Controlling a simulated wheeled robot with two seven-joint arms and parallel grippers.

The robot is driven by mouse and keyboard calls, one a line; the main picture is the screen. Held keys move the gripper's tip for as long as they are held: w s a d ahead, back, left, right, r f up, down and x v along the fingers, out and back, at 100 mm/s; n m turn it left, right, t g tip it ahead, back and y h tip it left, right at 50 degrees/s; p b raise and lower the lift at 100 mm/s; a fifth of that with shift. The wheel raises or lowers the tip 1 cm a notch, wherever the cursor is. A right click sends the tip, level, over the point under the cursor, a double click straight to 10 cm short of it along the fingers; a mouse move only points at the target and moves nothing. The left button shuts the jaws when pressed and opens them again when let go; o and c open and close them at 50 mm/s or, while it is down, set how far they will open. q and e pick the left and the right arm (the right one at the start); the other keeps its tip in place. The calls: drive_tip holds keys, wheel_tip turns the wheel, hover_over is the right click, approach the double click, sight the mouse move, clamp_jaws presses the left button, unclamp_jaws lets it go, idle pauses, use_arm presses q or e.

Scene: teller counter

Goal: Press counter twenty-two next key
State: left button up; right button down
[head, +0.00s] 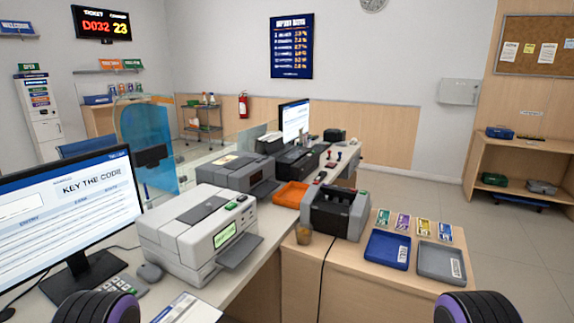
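The wall display (101,23) at the upper left reads ticket D032 and counter 23. No key labelled for counter twenty-two is readable in the head view. A small grey keypad (122,287) with a green key lies on the near counter, beside the mouse and partly hidden by my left arm. A light printer (190,226) has green parts on its top and a green-lit screen. Small red and black items (331,156) stand on the far counter, too small to identify. Both grippers are out of view; only dark, purple-ringed parts of my arms show at the bottom edge.
A monitor (75,215) stands at the left. A grey-black machine (336,212), a blue tray (387,250), a grey tray (441,262) and several banknote bundles are on the right-hand counter. An orange tray (291,194) sits behind. The floor at right is clear.

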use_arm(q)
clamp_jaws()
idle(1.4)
